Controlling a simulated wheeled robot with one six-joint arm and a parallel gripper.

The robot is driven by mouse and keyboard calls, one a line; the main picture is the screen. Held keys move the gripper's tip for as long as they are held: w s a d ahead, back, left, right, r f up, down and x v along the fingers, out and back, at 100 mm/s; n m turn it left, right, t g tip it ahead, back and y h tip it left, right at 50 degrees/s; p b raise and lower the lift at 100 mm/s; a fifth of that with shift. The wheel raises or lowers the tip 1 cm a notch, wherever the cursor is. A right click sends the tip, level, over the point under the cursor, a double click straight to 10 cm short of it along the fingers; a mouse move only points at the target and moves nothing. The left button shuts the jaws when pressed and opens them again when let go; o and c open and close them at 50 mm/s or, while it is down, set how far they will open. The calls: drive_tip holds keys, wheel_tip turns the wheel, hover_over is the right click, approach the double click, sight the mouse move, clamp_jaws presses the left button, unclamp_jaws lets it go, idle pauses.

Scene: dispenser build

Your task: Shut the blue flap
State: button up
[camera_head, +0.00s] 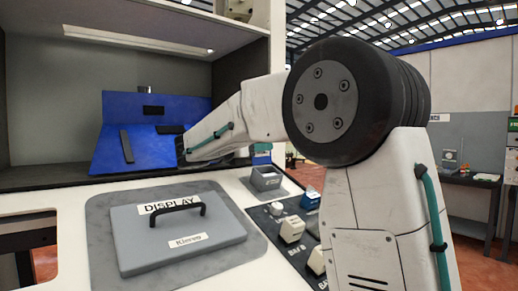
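The blue flap (112,152) slopes down toward me in the cabinet at the left, below an upright blue panel (185,106) with a dark slot. A black bar (127,146) lies on the flap, and a second dark piece lies near its upper right. The flap looks tilted, and its right part is hidden behind my arm. My gripper (181,148) is at the flap's right side, mostly hidden by my own wrist. I cannot tell if it touches the flap, or whether its fingers are open or shut.
A grey lid (180,250) marked DISPLAY, with a black handle, lies on a grey plate on the white counter. A small grey box (266,179) and several switches sit to its right. The cabinet's shelf roof overhangs the flap. A desk stands far right.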

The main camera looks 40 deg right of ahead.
sight(274, 176)
clamp_jaws()
drive_tip(key=shift+s+m, duration=0.2)
drive_tip(key=shift+m, duration=0.1)
idle(0.4)
drive_tip(key=s+m, duration=0.1)
drive_tip(key=m, duration=0.2)
drive_tip(key=shift+s+r+m, duration=0.1)
drive_tip(key=shift+s+m, duration=0.2)
drive_tip(key=shift+s, duration=0.05)
drive_tip(key=m, duration=0.1)
drive_tip(key=s+m, duration=0.1)
drive_tip(key=m, duration=0.1)
drive_tip(key=s+m, duration=0.1)
drive_tip(key=shift+f, duration=0.3)
drive_tip(key=m, duration=0.2)
drive_tip(key=s+f+m, duration=0.1)
drive_tip(key=m, duration=0.2)
drive_tip(key=shift+s+d+f+m, duration=0.1)
drive_tip(key=shift+s+f+m, duration=0.2)
drive_tip(key=shift+s+m, duration=0.1)
drive_tip(key=shift+s+f+m, duration=0.25)
drive_tip(key=shift+f+m, duration=0.25)
drive_tip(key=shift+m, duration=0.7)
drive_tip(key=shift+s+f+m, duration=0.2)
drive_tip(key=shift+f+m, duration=0.25)
drive_tip(key=shift+m, duration=0.75)
